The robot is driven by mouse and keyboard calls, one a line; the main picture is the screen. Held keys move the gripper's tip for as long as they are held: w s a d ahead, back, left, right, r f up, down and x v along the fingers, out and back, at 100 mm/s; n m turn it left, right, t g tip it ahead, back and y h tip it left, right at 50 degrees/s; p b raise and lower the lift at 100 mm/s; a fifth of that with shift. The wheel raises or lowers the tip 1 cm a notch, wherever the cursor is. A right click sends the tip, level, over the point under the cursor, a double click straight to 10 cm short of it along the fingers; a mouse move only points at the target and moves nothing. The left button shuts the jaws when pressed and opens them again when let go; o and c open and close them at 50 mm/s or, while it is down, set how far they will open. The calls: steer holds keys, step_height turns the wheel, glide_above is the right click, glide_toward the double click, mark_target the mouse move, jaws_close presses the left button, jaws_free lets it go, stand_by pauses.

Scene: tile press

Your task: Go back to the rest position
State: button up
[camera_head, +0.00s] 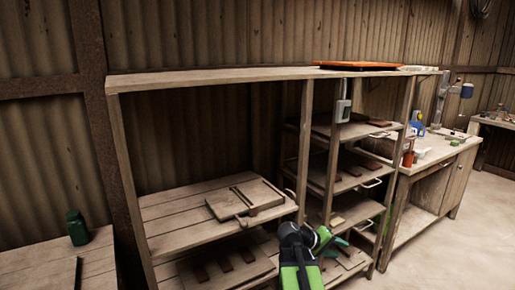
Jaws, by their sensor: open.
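My arm, black and bright green, rises from the bottom edge right of the middle, in front of the wooden shelf unit (210,76). My gripper (328,240) is at the arm's upper right, seen small and partly hidden by the arm. It is open, and I see nothing held in it. It shows in front of the lower shelves; whether it touches them I cannot tell.
A wooden board (245,197) lies on the middle shelf. An orange tray (360,66) lies on top. A green jar (77,228) stands on a low bench at left. A workbench (437,150) with tools stands at right. The floor (455,240) at right is clear.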

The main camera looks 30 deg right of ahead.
steer(key=w+a+f+n+t+y+b, duration=0.1)
steer(key=w+a+f, duration=0.2)
steer(key=a, duration=0.4)
steer(key=w+a+f+n+t+y+b, duration=0.1)
steer(key=w+a+f, duration=0.25)
steer(key=a, duration=0.35)
steer(key=s+a+f+y+b, duration=0.1)
steer(key=a+f+y, duration=0.2)
steer(key=a, duration=0.7)
steer(key=s+a+f+n+y, duration=0.1)
steer(key=a+f+y, duration=0.2)
steer(key=a, duration=0.7)
steer(key=s+a+f+y+b, duration=0.1)
steer(key=a+f+y, duration=0.25)
steer(key=a, duration=0.65)
step_height(320, 180, up, 18)
steer(key=p, duration=1.8)
steer(key=shift+w+g, duration=0.15)
steer(key=shift+g, duration=0.25)
steer(key=shift+d, duration=0.1)
